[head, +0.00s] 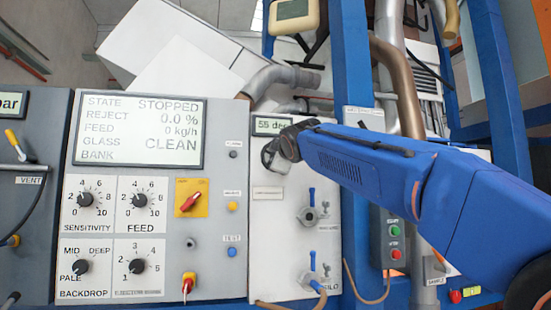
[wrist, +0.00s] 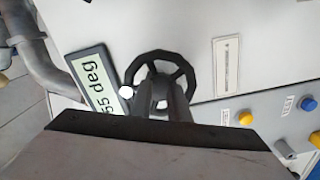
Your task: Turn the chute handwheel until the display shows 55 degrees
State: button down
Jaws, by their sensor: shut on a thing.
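The chute handwheel (wrist: 187,72), a black spoked wheel with a white knob at its rim, sits on a white panel in the wrist view. My gripper (wrist: 163,104) is shut on it at the near part; the exact contact is partly hidden by the fingers. In the head view my gripper (head: 272,152) is against the panel, and my arm hides most of the wheel. The display (head: 272,125) just above the gripper reads 55 deg. It also reads 55 deg in the wrist view (wrist: 98,82).
Two blue-handled valves (head: 312,214) stand on the panel below my arm. A grey control panel (head: 215,265) with knobs, a red switch and a large screen (head: 139,130) is to the left. A blue upright post (head: 353,70) stands to the right.

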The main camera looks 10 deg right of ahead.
jog(key=shift+f+n, duration=0.1)
jog(key=shift+n, duration=0.4)
jog(key=c, duration=2)
grip_release()
jog(key=s, duration=1.7)
jog(key=shift+s, duration=0.2)
